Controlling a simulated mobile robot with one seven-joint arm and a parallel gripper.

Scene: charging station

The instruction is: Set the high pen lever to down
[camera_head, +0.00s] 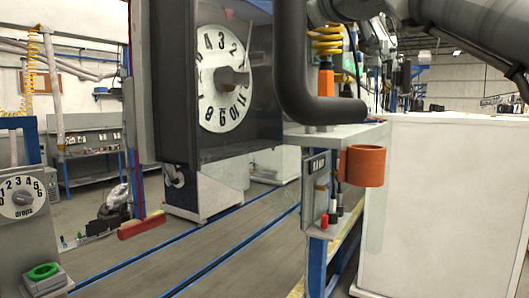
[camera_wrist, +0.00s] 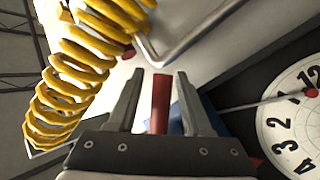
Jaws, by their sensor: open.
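My gripper (camera_wrist: 158,80) shows in the wrist view with its two grey fingers apart. A red bar (camera_wrist: 160,102) appears between the fingers, with gaps on both sides; its depth is hard to judge. A bent silver rod (camera_wrist: 195,32) lies just beyond the fingertips against a pale surface. No part is clearly marked as the high pen lever, so I cannot tell which it is. A numbered dial (camera_wrist: 300,120) with a thin pointer is at the right of the wrist view. In the head view I cannot make out my gripper's fingers.
A yellow coil (camera_wrist: 75,75) is close on the left of the wrist view. In the head view, a dark box holds a large dial (camera_head: 211,107). A thick dark pipe (camera_head: 292,60) and an orange cup (camera_head: 362,166) are right of it. The floor (camera_head: 190,245) is open.

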